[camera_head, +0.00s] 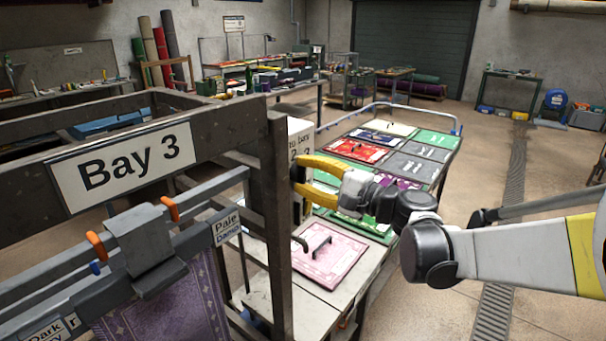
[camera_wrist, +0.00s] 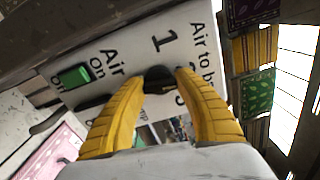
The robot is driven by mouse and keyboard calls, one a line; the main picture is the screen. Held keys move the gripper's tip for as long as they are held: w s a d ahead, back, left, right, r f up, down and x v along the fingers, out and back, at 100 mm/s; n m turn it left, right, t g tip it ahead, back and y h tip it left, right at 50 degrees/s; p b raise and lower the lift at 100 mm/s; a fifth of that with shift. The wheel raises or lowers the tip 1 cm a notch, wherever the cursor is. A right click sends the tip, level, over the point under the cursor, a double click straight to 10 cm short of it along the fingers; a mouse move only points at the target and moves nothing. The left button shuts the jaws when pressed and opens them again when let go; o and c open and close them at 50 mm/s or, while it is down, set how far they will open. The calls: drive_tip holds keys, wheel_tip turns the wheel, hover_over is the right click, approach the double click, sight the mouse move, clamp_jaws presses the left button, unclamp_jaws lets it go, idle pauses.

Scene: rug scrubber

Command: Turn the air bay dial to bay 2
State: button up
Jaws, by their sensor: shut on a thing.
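The white air panel (camera_head: 299,130) is on the side of the grey frame post, partly hidden by my gripper. In the wrist view the panel (camera_wrist: 130,45) carries the words "Air to b…", a clear "1" and a partly covered numeral. The black dial (camera_wrist: 158,78) sits between my yellow fingertips. My gripper (camera_head: 298,174) reaches the panel from the right and is shut on the dial. It also shows in the wrist view (camera_wrist: 160,82). The dial's pointer is hidden, so I cannot tell which bay it marks.
A green switch (camera_wrist: 75,77) marked "on" and a dark handle (camera_wrist: 94,102) are left of the dial. The Bay 3 frame (camera_head: 230,120) with a hanging purple rug (camera_head: 165,295) stands at left. A table of coloured mats (camera_head: 330,255) lies behind and below my gripper. Floor at right is clear.

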drive_tip(key=shift+n, duration=0.7)
drive_tip(key=o, duration=1.2)
drive_tip(key=v, duration=1.2)
